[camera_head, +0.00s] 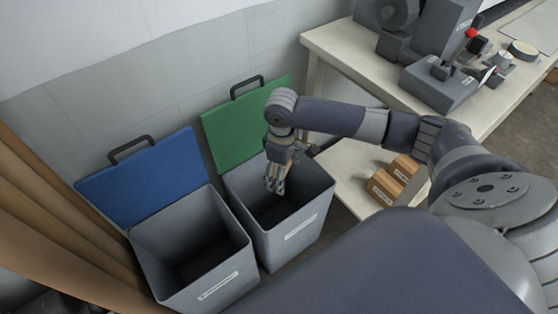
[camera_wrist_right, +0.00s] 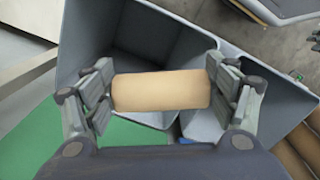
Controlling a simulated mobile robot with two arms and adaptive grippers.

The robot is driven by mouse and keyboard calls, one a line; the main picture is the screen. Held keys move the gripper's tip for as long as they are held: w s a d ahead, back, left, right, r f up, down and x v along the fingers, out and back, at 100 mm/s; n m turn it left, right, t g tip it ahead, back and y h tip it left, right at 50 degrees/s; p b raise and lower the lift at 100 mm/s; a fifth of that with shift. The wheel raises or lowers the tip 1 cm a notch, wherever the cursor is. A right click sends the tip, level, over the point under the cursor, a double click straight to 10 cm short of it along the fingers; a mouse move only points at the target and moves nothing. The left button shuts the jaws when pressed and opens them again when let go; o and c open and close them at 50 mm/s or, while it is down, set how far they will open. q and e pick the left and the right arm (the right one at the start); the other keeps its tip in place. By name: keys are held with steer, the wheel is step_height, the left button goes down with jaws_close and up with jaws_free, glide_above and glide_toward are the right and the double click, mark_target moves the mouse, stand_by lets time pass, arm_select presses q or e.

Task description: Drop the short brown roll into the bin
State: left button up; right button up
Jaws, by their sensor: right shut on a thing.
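The short brown roll (camera_wrist_right: 161,91) is held lengthwise between the two fingers of my right gripper (camera_wrist_right: 160,92) in the right wrist view. The gripper is shut on its two ends. In the head view my right gripper (camera_head: 275,182) points down over the opening of the grey bin with the green lid (camera_head: 290,237). That bin stands open, its green lid (camera_head: 240,118) tipped back to the wall. The roll is hard to make out in the head view. My left gripper is not in view.
A second grey bin (camera_head: 205,283) with an open blue lid (camera_head: 145,178) stands directly left of it. A table (camera_head: 330,45) with a dark press (camera_head: 440,85) stands at the back right. Small brown boxes (camera_head: 384,187) sit on its lower shelf. Tall brown rolls (camera_head: 60,215) stand at left.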

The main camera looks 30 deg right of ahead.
arm_select(q)
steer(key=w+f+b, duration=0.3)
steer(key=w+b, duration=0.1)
steer(key=b, duration=0.3)
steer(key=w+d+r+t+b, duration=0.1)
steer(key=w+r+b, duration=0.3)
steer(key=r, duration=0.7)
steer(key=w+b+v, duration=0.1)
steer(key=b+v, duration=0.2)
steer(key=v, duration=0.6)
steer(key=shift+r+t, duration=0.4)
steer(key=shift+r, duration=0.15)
arm_select(e)
steer(key=w+d+f+n, duration=0.1)
steer(key=w+d+f, duration=0.2)
steer(key=f, duration=0.4)
steer(key=w+d+f+n, duration=0.2)
steer(key=w+d+f, duration=0.1)
steer(key=f, duration=0.5)
steer(key=o, duration=0.9)
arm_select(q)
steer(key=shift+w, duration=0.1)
